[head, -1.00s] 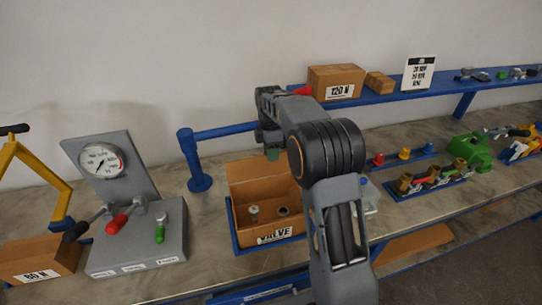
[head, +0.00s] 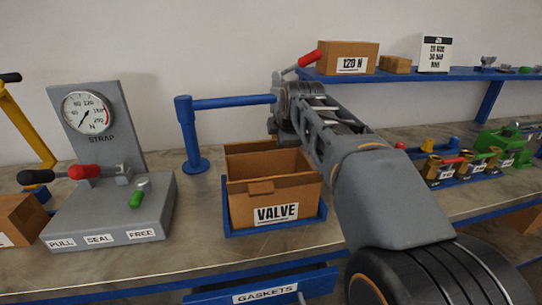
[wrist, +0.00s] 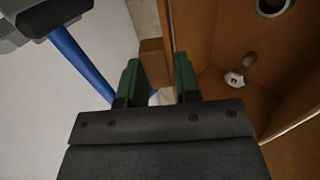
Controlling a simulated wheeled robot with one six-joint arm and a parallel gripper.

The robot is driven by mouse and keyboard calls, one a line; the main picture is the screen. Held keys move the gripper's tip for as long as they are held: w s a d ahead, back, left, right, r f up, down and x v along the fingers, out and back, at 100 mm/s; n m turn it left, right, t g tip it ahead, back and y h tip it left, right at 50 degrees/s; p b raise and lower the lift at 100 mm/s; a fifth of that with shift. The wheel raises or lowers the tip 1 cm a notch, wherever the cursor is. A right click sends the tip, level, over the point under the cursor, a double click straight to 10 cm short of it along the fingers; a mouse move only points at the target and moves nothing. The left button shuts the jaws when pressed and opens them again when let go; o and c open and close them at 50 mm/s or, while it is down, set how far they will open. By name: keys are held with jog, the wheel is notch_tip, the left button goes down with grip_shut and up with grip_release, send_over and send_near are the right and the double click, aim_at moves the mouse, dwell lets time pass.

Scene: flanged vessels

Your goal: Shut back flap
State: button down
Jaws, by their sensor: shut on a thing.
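The brown cardboard box (head: 240,208) with a VALVE label stands open on the bench in a blue tray. In the wrist view the green fingers of my gripper (wrist: 158,84) are at the back of the box, shut on a small brown tab (wrist: 152,58) that looks like part of the back flap. The wrist view shows a metal fitting (wrist: 236,78) and a round ring (wrist: 272,5) inside the box. The fingertips are hidden in the head view.
A blue post with a crossbar (head: 192,135) stands behind and left of the box. A grey gauge stand (head: 110,210) with levers is at left. A blue shelf (head: 400,74) with a carton (head: 346,57) is above right. Valve parts stand on the bench at right.

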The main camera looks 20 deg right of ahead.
jog(key=s+f+t+b, duration=0.1)
jog(key=b, duration=0.3)
jog(key=s+f+t+b, duration=0.1)
jog(key=t+b, duration=0.1)
jog(key=b, duration=0.2)
jog(key=shift+s+a+f+h, duration=0.1)
jog(key=shift+a+f+h, duration=0.05)
jog(key=shift+f+h, duration=0.15)
jog(key=shift+s+f+b, duration=0.15)
jog(key=shift+f+b, duration=0.1)
jog(key=shift+b, duration=0.1)
jog(key=c, duration=0.9)
grip_release()
jog(key=shift+r, duration=0.1)
jog(key=shift+r, duration=0.15)
